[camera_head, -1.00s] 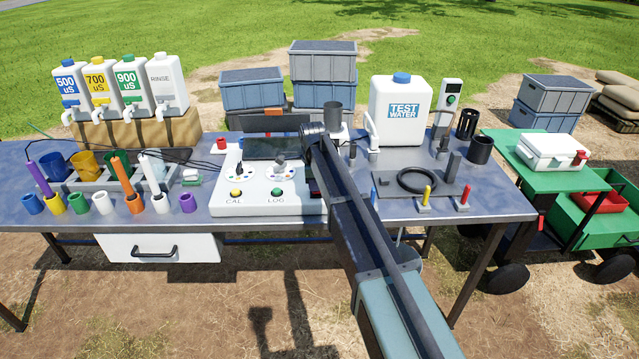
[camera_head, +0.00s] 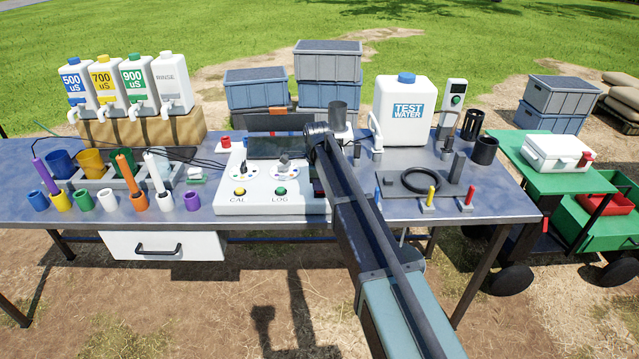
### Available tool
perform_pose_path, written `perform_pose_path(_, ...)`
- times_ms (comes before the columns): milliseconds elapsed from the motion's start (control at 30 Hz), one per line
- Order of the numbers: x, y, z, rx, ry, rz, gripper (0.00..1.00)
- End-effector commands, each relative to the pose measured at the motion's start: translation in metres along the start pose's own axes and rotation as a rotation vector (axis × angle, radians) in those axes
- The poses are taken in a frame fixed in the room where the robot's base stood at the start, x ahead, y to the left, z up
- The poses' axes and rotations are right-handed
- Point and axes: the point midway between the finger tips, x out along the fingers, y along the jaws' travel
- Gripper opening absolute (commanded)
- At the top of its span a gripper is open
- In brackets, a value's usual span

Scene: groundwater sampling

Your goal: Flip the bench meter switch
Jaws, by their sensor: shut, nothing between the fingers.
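The white bench meter (camera_head: 262,206) sits mid-bench with a dark screen (camera_head: 277,146), two dials, a yellow CAL button (camera_head: 239,191) and a green LOG button (camera_head: 280,191). A small dark part with a red face (camera_head: 318,187) shows at its right edge, partly covered by my arm; I cannot tell whether it is the switch or how it is set. My arm (camera_head: 365,225) reaches from the lower right over the meter's right side. My gripper is hidden behind the arm.
A black ring (camera_head: 420,192) on a dark plate and small coloured pegs lie to the right. The TEST WATER jug (camera_head: 404,122) stands behind them. Coloured cups, probes and a holder tray fill the left.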

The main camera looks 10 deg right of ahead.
Motion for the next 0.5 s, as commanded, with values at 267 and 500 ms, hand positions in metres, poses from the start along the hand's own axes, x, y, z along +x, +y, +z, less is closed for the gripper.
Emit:
perform_pose_path(267,0.007,0.013,-0.004,0.002,-0.003,0.025,0.0)
perform_pose_path(500,0.005,0.013,-0.018,0.002,0.0,0.025,0.0)
